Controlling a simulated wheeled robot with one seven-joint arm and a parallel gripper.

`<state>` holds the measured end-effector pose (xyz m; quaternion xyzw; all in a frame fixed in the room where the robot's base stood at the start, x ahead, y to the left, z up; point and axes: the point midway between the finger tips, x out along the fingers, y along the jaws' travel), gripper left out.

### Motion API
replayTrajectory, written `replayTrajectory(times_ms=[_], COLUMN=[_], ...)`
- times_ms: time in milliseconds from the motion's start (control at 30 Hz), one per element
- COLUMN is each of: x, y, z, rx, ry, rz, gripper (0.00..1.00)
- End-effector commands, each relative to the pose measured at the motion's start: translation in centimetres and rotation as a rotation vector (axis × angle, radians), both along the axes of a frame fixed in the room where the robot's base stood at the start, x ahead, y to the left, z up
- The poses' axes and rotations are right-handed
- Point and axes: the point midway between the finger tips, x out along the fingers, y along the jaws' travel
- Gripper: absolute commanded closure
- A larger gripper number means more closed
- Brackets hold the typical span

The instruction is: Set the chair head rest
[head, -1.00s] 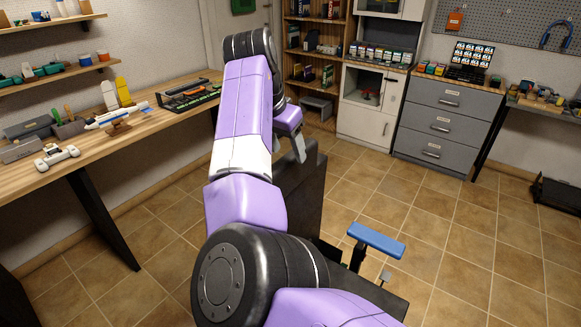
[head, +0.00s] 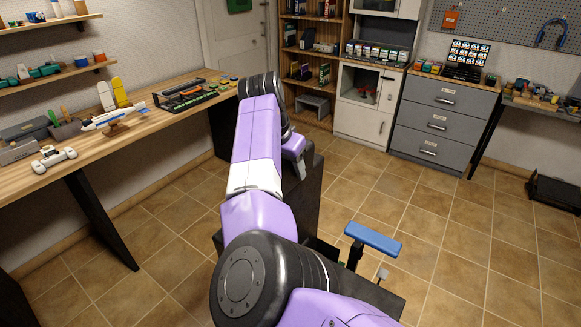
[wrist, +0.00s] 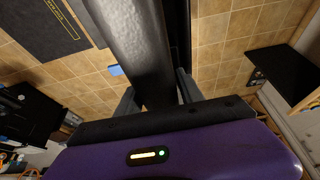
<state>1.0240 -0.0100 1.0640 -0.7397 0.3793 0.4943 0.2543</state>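The black chair stands mostly behind my arm in the head view, with its tall dark back (head: 308,205) and a blue armrest (head: 372,239) to the right. In the head view, my gripper (head: 300,170) points down at the top of the chair back. In the wrist view, a dark, textured, rounded part, apparently the head rest (wrist: 138,45), runs between the fingers of my gripper (wrist: 156,82). The fingers stand apart on either side of it. I cannot tell whether they touch it. The armrest shows as a small blue patch in the wrist view (wrist: 116,70).
A wooden workbench (head: 60,182) with models and tools runs along the left wall. A grey drawer cabinet (head: 440,122) and white cabinet (head: 362,125) stand at the back. Tiled floor (head: 470,235) is clear to the right of the chair.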

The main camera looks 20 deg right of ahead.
Motion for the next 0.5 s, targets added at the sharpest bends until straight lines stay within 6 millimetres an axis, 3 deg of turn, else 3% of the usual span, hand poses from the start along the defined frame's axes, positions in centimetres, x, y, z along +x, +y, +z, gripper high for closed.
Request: replayTrajectory(times_ms=[33, 200, 500], x=[0.0, 0.0, -0.01], y=[0.0, 0.01, 0.0], z=[0.01, 0.02, 0.03], rx=[0.0, 0.0, -0.001], ry=[0.0, 0.0, 0.001], rz=[0.0, 0.0, 0.0], gripper=[0.67, 1.0, 1.0])
